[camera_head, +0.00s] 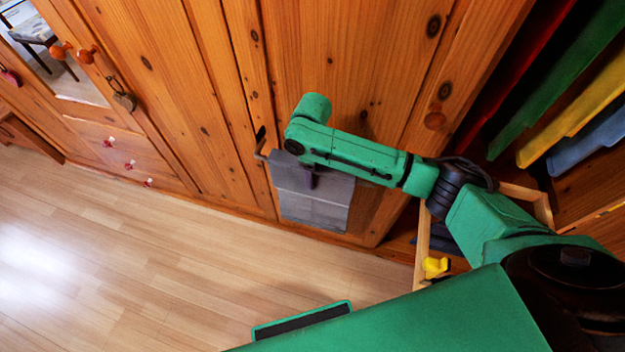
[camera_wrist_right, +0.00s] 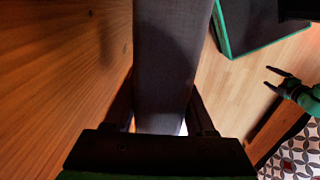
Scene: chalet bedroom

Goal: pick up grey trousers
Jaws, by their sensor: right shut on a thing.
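The grey trousers (camera_head: 318,210) hang folded in front of the wooden wardrobe door in the head view, partly hidden by my right arm. In the right wrist view the grey trousers (camera_wrist_right: 168,60) run as a long strip between the two fingers. My right gripper (camera_head: 308,180) is shut on them; it also shows in the right wrist view (camera_wrist_right: 162,112). My left gripper (camera_wrist_right: 268,77) shows small at the right of the right wrist view, with its fingers apart and empty; it is outside the head view.
The wardrobe doors (camera_head: 335,60) stand right behind the trousers. At the right is an open compartment with several coloured hanging clothes (camera_head: 575,105). Below it, an open drawer (camera_head: 423,245) has a yellow thing (camera_head: 435,267) at its edge. The wooden floor (camera_head: 130,260) at the left is clear.

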